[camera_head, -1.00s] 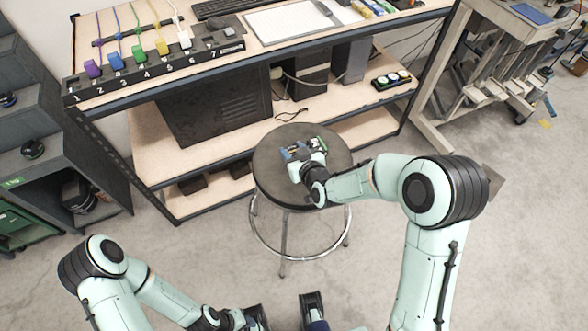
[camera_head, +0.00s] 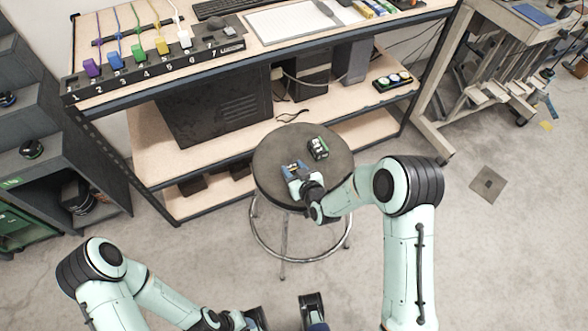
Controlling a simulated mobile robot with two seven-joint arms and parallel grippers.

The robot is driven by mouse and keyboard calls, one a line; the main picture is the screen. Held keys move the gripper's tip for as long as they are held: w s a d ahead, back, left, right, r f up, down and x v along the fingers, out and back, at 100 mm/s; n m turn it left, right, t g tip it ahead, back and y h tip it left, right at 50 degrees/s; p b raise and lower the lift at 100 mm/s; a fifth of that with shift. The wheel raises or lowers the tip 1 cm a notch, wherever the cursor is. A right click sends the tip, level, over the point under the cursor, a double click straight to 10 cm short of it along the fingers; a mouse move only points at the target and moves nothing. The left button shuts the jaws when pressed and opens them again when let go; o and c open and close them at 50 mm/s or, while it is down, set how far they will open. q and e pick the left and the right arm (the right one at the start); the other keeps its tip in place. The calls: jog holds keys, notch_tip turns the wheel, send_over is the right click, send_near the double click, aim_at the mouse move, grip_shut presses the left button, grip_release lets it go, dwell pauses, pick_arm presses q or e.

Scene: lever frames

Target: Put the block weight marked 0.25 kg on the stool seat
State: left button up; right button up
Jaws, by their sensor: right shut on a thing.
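The round dark stool seat (camera_head: 275,145) stands in the middle of the view.
A workbench (camera_head: 300,55) with numbered coloured plugs (camera_head: 140,55) and lower shelves stands behind the stool. Dark shelving (camera_head: 45,160) stands at left. Floor is open at right.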

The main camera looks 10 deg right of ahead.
jog(key=o, duration=1.2)
jog(key=shift+f, duration=0.1)
jog(key=shift+s+r, duration=0.25)
jog(key=shift+r, duration=0.05)
jog(key=v, duration=1.1)
jog(key=shift+s+d+r, duration=0.1)
jog(key=shift+s, duration=0.1)
